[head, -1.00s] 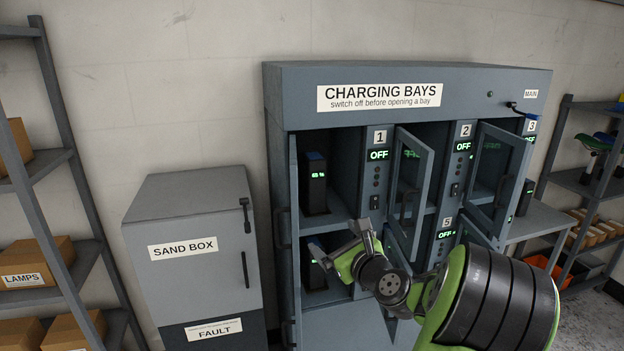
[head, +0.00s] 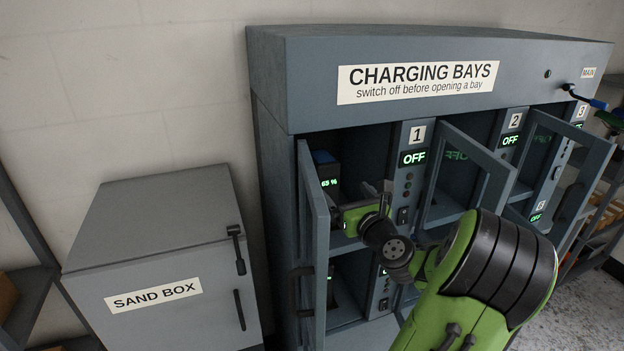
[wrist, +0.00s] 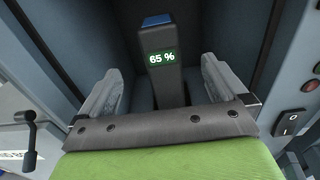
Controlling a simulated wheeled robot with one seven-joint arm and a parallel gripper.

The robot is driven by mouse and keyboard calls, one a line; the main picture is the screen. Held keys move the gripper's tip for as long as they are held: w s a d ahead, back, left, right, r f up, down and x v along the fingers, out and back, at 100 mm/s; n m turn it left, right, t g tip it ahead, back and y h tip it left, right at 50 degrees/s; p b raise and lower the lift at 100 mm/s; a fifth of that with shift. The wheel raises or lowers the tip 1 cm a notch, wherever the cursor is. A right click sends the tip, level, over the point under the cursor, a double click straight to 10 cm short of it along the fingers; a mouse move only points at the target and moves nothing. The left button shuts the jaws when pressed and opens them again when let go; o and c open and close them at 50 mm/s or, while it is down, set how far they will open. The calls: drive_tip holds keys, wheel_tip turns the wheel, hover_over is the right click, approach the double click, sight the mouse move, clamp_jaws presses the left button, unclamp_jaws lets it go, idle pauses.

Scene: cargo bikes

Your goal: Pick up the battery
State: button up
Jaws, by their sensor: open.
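A dark battery with a blue top (head: 327,168) stands upright in bay 1 of the charging cabinet, partly hidden by the open door frame and my arm. In the wrist view the battery (wrist: 161,80) is straight ahead, showing a green "65 %" display. My gripper (head: 362,198) is at the mouth of bay 1. In the wrist view its two grey fingers (wrist: 160,88) are spread wide, one on each side of the battery, with gaps between. Whether the fingertips reach past the battery's front is hard to tell. The lower part of the battery is hidden behind the gripper's body.
The glass door of bay 1 (head: 313,240) stands open at the left of my gripper. Bay 1's panel (head: 414,160) reads OFF, with a rocker switch below. Other bay doors (head: 470,180) stand open to the right. A grey sand box (head: 160,265) stands left.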

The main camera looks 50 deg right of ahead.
drive_tip(key=p+x, duration=0.1)
drive_tip(key=x, duration=0.6)
drive_tip(key=p+x, duration=0.1)
drive_tip(key=x, duration=0.7)
drive_tip(key=shift+r, duration=0.25)
drive_tip(key=shift+s+a+r, duration=0.1)
drive_tip(key=shift+s, duration=0.05)
drive_tip(key=shift+c, duration=0.8)
clamp_jaws()
drive_tip(key=shift+r, duration=0.15)
